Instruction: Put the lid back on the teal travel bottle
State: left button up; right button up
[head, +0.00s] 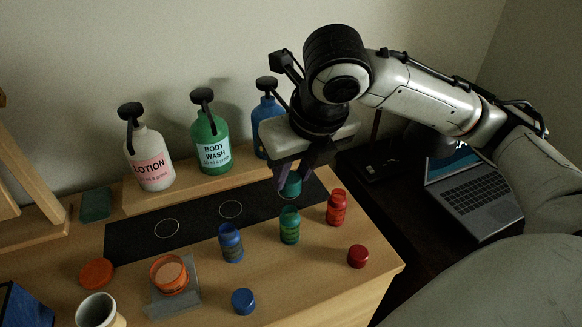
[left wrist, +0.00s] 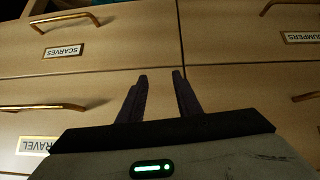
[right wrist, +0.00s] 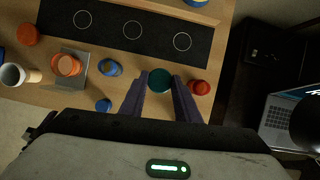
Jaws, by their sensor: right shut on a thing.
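The teal travel bottle (head: 289,226) stands upright and open on the wooden top, between the blue and red bottles. The teal lid (head: 291,186) is held in my right gripper (head: 293,182), above and slightly behind the bottle's mouth, apart from it in the head view. In the right wrist view the lid (right wrist: 159,80) sits between the fingertips and hides the bottle beneath. My left gripper (left wrist: 160,76) is open and empty in front of drawer fronts; it is not in the head view.
A blue bottle (head: 230,243) and a red bottle (head: 337,207) flank the teal one. A blue lid (head: 243,301) and a red lid (head: 357,256) lie in front. An open orange jar (head: 169,275) stands left. Pump bottles, including body wash (head: 210,136), stand behind on a raised ledge.

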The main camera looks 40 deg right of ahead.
aim_at(295, 191)
jog(key=shift+f, duration=0.75)
notch_tip(295, 191, down, 2)
jog(key=b, duration=0.3)
jog(key=shift+f, duration=0.1)
jog(key=shift+f+b, duration=0.4)
jog(key=shift+f, duration=0.6)
jog(key=shift+w+r+p, duration=0.1)
jog(key=shift+r+p, duration=0.05)
jog(key=shift+p, duration=1)
jog(key=shift+f+p, duration=0.25)
jog(key=shift+p, duration=0.6)
dwell(0.9)
dwell(0.3)
jog(key=o, duration=1.6)
jog(key=shift+c, duration=0.2)
